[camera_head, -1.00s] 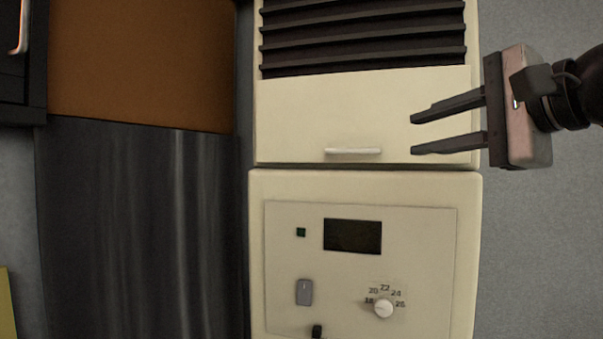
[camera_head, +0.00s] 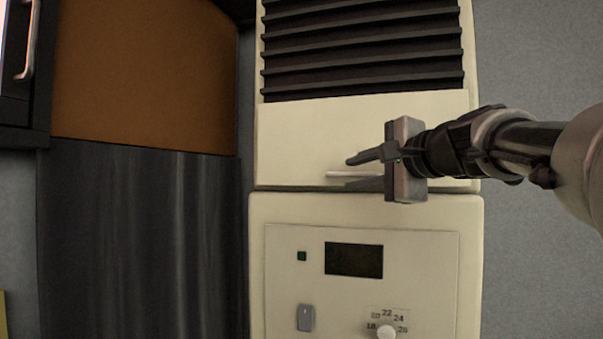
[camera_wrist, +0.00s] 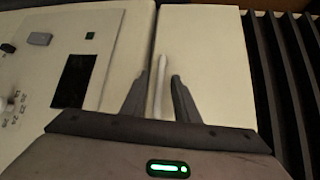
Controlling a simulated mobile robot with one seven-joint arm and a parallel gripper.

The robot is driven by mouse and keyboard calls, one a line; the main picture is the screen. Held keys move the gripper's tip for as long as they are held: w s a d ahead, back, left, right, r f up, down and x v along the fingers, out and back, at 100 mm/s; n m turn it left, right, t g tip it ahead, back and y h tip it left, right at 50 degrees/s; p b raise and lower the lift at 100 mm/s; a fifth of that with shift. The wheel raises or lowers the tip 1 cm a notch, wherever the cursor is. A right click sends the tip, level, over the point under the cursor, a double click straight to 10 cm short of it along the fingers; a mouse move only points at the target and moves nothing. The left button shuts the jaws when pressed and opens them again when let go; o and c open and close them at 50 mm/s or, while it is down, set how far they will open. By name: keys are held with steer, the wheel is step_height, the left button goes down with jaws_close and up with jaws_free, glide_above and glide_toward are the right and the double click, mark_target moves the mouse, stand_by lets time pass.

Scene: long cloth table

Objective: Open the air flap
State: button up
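The air flap (camera_head: 300,130) is a cream panel under the dark slats on the upper part of a cream wall unit. It looks closed, flush with the unit; it also shows in the wrist view (camera_wrist: 212,60). Its white bar handle (camera_head: 338,174) is near the lower edge. My gripper (camera_head: 347,172) is at the handle from the right, one finger above it and one below. In the wrist view the handle (camera_wrist: 161,68) stands between the two open fingers (camera_wrist: 160,76), with a visible gap on both sides. Contact does not show.
Below the flap is a control panel (camera_head: 440,270) with a dark display (camera_head: 353,260), a switch (camera_head: 305,317) and a dial (camera_head: 386,331). Dark slats (camera_head: 360,50) lie above. A dark cabinet with a metal handle (camera_head: 28,45) is at the upper left. Grey wall is clear at right.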

steer(key=shift+w+a, duration=0.1)
steer(key=shift+w, duration=0.1)
jaws_close()
steer(key=shift+s+r, duration=0.1)
